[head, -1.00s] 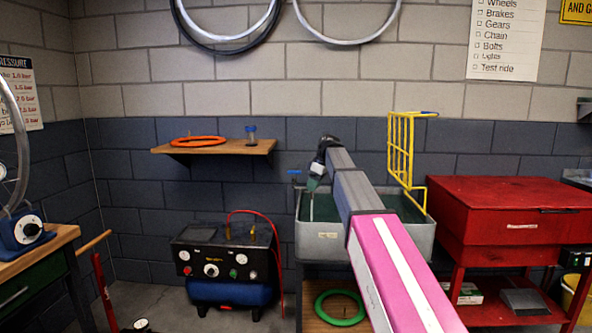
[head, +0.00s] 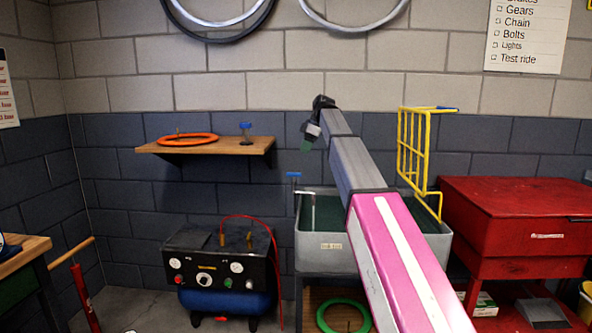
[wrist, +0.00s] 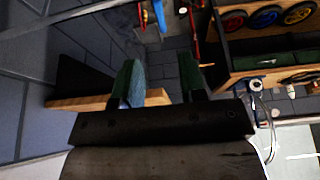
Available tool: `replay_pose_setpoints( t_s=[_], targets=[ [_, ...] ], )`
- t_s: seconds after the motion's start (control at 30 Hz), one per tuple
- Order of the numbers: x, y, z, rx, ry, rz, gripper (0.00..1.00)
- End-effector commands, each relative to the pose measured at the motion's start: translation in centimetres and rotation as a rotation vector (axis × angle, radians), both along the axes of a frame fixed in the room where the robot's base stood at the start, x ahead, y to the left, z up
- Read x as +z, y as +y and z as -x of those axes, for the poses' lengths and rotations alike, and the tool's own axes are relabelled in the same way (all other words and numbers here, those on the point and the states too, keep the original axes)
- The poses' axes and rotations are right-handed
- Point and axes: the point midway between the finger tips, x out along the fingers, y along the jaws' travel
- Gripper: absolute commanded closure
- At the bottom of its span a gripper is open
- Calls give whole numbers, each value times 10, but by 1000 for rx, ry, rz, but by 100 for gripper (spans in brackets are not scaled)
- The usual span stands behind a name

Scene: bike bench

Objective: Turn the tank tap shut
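The tank tap (head: 294,175) shows in the head view as a small blue handle at the top of a thin grey pipe, at the left rim of the grey tank (head: 326,262). My gripper (head: 306,145), with green fingers, is in the air above and slightly right of the tap in the picture, apart from it. In the wrist view my gripper (wrist: 160,80) has its two green fingers spread with nothing between them. I cannot make out the tap in the wrist view.
A wooden shelf (head: 215,146) with an orange ring (head: 188,139) is left of my gripper. A yellow wire rack (head: 413,145) stands at the tank's right side. A red cabinet (head: 520,225) is further right, a compressor (head: 218,270) lower left.

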Motion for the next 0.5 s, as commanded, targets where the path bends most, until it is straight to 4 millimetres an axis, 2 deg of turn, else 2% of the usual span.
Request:
replay_pose_setpoints(
  t_s=[0.17,0.5],
  targets=[
    [-17,7,1,0,1,0,62],
    [-71,29,0,0,1,0,62]
  ],
)
